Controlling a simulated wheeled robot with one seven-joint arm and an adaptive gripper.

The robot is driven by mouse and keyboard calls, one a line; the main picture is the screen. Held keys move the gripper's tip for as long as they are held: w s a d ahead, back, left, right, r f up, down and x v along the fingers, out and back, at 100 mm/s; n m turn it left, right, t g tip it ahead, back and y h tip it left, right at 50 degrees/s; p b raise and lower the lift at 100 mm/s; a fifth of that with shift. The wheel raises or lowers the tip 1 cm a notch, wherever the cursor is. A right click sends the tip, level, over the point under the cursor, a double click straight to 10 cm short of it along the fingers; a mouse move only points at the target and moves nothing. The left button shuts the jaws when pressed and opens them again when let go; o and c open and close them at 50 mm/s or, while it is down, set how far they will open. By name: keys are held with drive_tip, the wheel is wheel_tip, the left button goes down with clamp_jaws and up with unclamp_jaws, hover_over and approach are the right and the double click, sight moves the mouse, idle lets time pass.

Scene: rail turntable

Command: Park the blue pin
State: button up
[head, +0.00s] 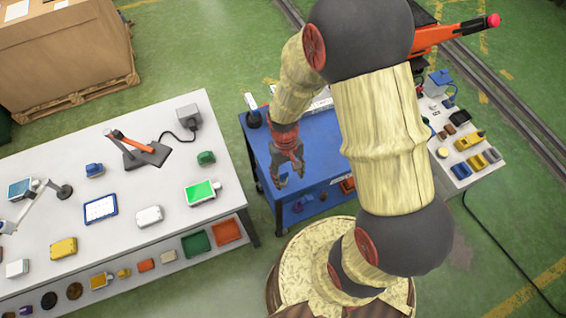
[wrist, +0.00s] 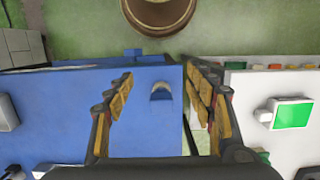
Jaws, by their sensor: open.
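My gripper (head: 290,178) is open and points down over the blue table (head: 257,138) in the head view. In the wrist view its two fingers (wrist: 158,76) are spread wide with nothing between them. A small blue piece (wrist: 160,93) sits on the blue tabletop (wrist: 65,115), between and below the fingers; it may be the blue pin, but its shape is not clear. In the head view my arm and gripper hide much of this tabletop, and I cannot make out the piece there.
A white table (head: 165,205) on the left carries an orange lever (head: 132,140), a green-screen device (head: 202,191) and several small boxes. Another bench (head: 455,165) with coloured parts stands at right. Rails (head: 500,95) cross the floor behind it. A pallet box (head: 65,50) stands back left.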

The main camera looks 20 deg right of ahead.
sight(282, 171)
drive_tip(key=shift+t, duration=0.9)
drive_tip(key=w+f, duration=0.1)
drive_tip(key=w, duration=0.1)
drive_tip(key=w+f, duration=0.3)
drive_tip(key=shift+w, duration=0.3)
drive_tip(key=shift+w+f, duration=0.15)
drive_tip(key=shift+w, duration=0.05)
drive_tip(key=shift+f, duration=3.7)
drive_tip(key=shift+c, duration=0.4)
clamp_jaws()
drive_tip(key=c, duration=0.6)
unclamp_jaws()
drive_tip(key=shift+c, duration=0.2)
drive_tip(key=c, duration=0.7)
drive_tip(key=shift+r, duration=0.75)
clamp_jaws()
